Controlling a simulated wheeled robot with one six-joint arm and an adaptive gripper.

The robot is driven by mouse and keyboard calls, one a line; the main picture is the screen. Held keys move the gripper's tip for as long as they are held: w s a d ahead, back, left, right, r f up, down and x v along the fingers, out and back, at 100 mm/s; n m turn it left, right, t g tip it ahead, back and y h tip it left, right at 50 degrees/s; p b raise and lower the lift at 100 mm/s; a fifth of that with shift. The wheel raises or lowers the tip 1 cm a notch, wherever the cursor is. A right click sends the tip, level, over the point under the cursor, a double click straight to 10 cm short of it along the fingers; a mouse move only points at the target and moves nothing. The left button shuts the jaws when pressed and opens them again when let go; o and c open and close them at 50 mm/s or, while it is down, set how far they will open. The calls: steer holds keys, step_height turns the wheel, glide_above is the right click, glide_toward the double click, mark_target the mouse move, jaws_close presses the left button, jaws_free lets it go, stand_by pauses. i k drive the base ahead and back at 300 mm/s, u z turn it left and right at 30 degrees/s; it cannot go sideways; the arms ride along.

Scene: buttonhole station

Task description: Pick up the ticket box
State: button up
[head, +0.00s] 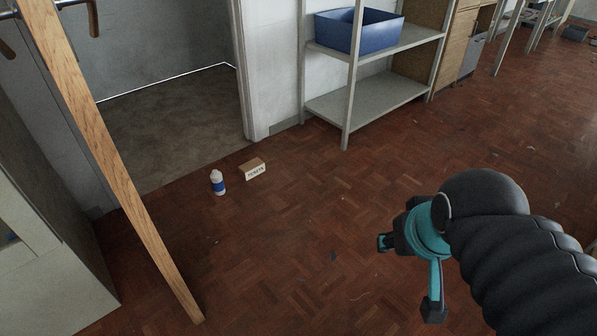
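The ticket box (256,173) is a small tan-brown box with a white label reading roughly "TICKETS" on its front. It lies on the wooden floor near the doorway, in the middle left of the head view. My gripper (408,275) is at the lower right, well apart from the box and nearer to me. Its two dark-tipped fingers are spread apart with nothing visible between them. The dark arm covers the lower right corner.
A white bottle with a blue label (218,183) stands upright just left of the box. A grey shelf unit (368,98) holds a blue bin (345,33). The parquet floor (290,240) between is mostly clear.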

mark_target(249, 170)
steer(key=z, duration=0.75)
steer(key=i, duration=2.15)
steer(key=u, duration=1.1)
steer(key=i, duration=0.95)
steer(key=u, duration=1.4)
steer(key=i, duration=0.4)
steer(key=u, duration=0.2)
